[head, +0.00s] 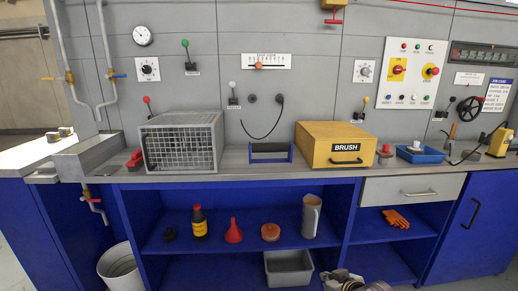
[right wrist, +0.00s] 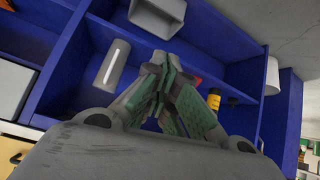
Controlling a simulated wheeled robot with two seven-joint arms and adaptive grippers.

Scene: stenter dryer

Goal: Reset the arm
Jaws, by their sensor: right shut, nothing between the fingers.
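My right gripper (head: 342,277) shows at the bottom edge of the head view, low in front of the blue bench's lower shelves, with part of my arm beside it. In the right wrist view its green-padded fingers (right wrist: 163,95) are closed together with nothing between them. They point toward the blue shelf unit and hide part of it. My left gripper is not in view.
The blue bench (head: 335,225) holds a grey jug (head: 311,216), a red funnel (head: 233,231), a bottle (head: 199,223) and a grey bin (head: 289,269). On top stand a wire-front box (head: 181,145) and the yellow BRUSH box (head: 343,147). A white bucket (head: 120,267) stands at left.

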